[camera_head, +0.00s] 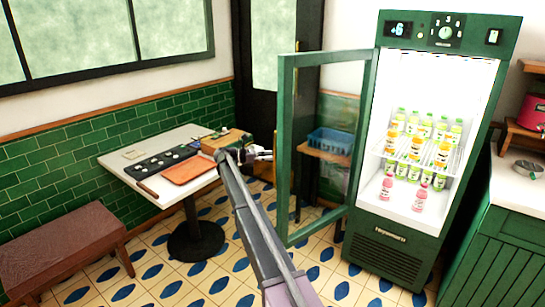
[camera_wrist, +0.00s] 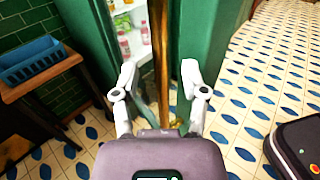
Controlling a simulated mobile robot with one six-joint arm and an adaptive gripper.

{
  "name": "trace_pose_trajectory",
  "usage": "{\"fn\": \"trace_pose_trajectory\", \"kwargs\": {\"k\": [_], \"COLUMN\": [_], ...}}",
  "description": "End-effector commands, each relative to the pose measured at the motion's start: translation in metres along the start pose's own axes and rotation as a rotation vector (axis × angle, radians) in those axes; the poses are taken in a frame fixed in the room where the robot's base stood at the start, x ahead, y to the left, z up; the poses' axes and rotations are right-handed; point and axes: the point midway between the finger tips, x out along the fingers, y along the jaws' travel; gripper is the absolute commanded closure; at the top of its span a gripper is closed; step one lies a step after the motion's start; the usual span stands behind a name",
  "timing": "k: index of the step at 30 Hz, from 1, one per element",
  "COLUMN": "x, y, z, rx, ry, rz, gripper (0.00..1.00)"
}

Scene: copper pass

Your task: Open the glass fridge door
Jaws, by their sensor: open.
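The green fridge (camera_head: 395,245) stands at the right in the head view, its lit inside facing me. Its glass door (camera_head: 284,150) has a green frame and stands wide open, swung out to the left. My gripper (camera_head: 262,153) is just left of the door's outer edge in the head view. In the wrist view my gripper (camera_wrist: 160,80) is open, and a brass-coloured upright bar (camera_wrist: 162,50), apparently the door handle, shows between its fingers. I cannot tell whether the fingers touch it. Bottles (camera_wrist: 125,40) show left of the bar.
A white table (camera_head: 127,163) with a black tray, an orange board (camera_head: 189,170) and a wooden box stands left of my arm. A brown bench (camera_head: 62,235) is at lower left. A blue basket (camera_head: 331,141) sits on a small stand behind the door. Tiled floor is clear before the fridge.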

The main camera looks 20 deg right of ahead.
Motion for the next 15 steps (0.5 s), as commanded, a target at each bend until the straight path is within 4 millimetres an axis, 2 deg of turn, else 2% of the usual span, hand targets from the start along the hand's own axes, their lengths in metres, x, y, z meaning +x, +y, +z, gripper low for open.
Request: {"fn": "trace_pose_trajectory", "kwargs": {"k": [9,15], "x": [-0.053,-0.080], "y": [0.001,0.000], "z": [0.000,0.000], "rx": [0.000,0.000], "ry": [0.000,0.000], "rz": [0.002,0.002], "gripper": [0.43,0.43]}}
